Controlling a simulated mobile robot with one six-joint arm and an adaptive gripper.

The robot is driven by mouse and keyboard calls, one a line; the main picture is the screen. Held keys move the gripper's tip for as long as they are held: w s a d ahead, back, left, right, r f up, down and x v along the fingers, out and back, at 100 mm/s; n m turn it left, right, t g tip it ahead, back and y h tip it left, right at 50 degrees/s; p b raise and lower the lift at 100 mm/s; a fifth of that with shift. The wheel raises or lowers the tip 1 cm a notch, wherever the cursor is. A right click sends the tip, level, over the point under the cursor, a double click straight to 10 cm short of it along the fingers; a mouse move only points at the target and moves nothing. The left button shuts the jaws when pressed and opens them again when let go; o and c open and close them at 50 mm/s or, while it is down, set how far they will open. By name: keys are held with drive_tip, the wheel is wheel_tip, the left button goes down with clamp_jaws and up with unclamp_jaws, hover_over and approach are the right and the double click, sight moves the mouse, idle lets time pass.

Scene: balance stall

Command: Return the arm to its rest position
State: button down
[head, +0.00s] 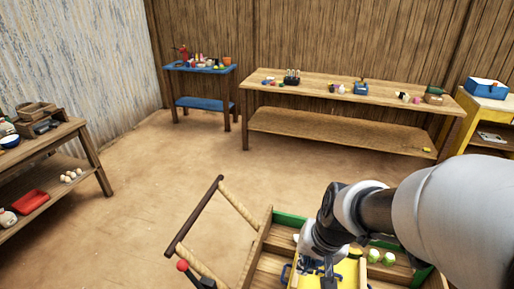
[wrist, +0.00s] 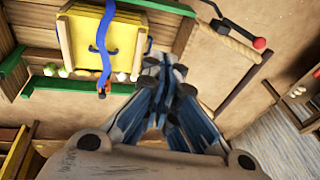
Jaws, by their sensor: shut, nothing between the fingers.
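My arm (head: 365,208) reaches in from the right side of the head view and bends down over a wooden cart. My gripper (head: 318,272) is low in the picture, above a yellow tray (head: 298,268), and partly cut off by the bottom edge. In the wrist view my gripper (wrist: 165,65) shows its fingers together, with nothing seen between them. The yellow tray (wrist: 110,45) lies to the left of the fingertips there, with a blue band (wrist: 103,55) across it.
The cart has green edging (head: 290,219), a rope-wrapped handle (head: 238,207) and a red knob (head: 183,266). Round green items (head: 374,256) lie beside my arm. A long wooden table (head: 350,95), a blue stand (head: 203,103) and a left table (head: 50,145) surround open floor (head: 170,160).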

drive_tip(key=s+d+r+n+t+h, duration=0.1)
drive_tip(key=s+d+r+n, duration=0.2)
drive_tip(key=s+r, duration=0.8)
drive_tip(key=s, duration=0.3)
drive_tip(key=shift+s+t, duration=0.15)
drive_tip(key=shift+t, duration=0.25)
